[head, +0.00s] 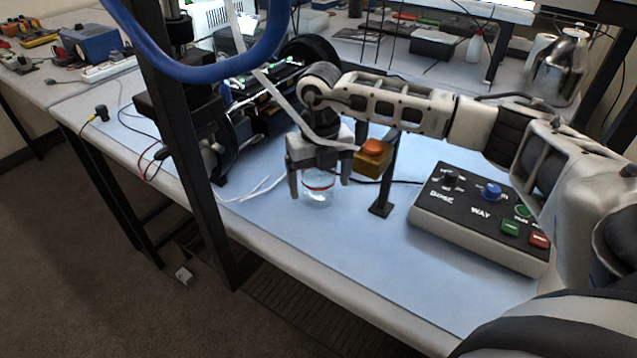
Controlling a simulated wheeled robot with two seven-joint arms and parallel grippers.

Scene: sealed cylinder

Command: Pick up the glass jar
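The glass jar (319,188) is small and clear with a reddish band near its top. It stands upright on the light blue mat of the bench. My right gripper (319,187) points down over the jar, with one finger on its left and one on its right. The fingers are spread wider than the jar, with a small gap showing on each side. My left gripper is not in view.
Just right of the jar stands a post with an orange button box (373,158). A control box (482,215) with coloured buttons is farther right. Dark equipment (235,125) and a black upright stand to the left. The mat (350,255) in front is clear.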

